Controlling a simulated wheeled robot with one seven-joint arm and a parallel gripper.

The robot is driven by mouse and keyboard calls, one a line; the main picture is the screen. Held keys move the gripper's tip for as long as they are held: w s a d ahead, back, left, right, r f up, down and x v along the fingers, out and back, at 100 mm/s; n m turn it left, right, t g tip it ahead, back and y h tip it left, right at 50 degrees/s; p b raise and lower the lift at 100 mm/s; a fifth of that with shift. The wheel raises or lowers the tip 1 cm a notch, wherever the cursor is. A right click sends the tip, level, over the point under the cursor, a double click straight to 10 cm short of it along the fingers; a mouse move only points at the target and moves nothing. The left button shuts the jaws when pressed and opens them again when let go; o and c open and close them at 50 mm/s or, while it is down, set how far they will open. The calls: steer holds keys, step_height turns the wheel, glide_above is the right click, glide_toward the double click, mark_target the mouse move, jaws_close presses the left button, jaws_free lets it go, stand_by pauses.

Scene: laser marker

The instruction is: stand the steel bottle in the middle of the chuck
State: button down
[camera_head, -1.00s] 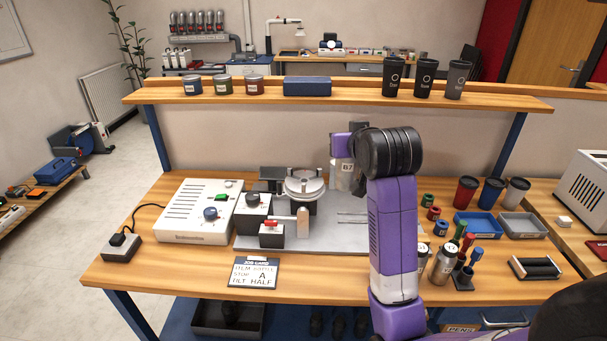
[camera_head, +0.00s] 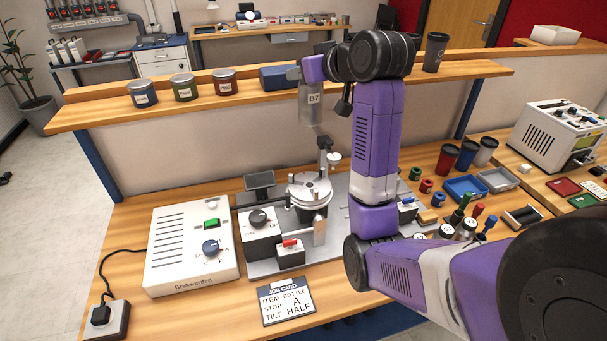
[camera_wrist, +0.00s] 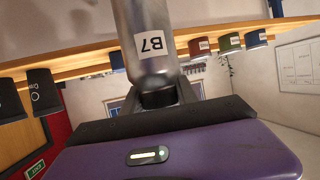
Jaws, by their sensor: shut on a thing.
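The steel bottle (camera_head: 310,106), labelled B7, hangs upright from my gripper (camera_head: 302,72), about level with the back shelf. In the wrist view, the bottle (camera_wrist: 148,35) fills the upper middle, and my gripper (camera_wrist: 158,97) is shut on its dark neck or cap. The chuck (camera_head: 310,188) is a round, silver-topped disc on the fixture on the bench. Its top is empty. The bottle is well above it and apart from it; its exact offset in depth is hard to tell.
A post with a small white knob (camera_head: 333,160) stands just behind the chuck. A control box (camera_head: 187,248) and job card (camera_head: 286,300) are left and in front. The back shelf (camera_head: 110,113) carries tins and cups.

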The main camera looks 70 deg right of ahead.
step_height(320, 180, down, 20)
steer(key=shift+p, duration=0.45)
steer(key=shift+s, duration=0.1)
steer(key=shift+f, duration=0.1)
steer(key=c, duration=0.9)
jaws_free()
steer(key=shift+c, duration=0.2)
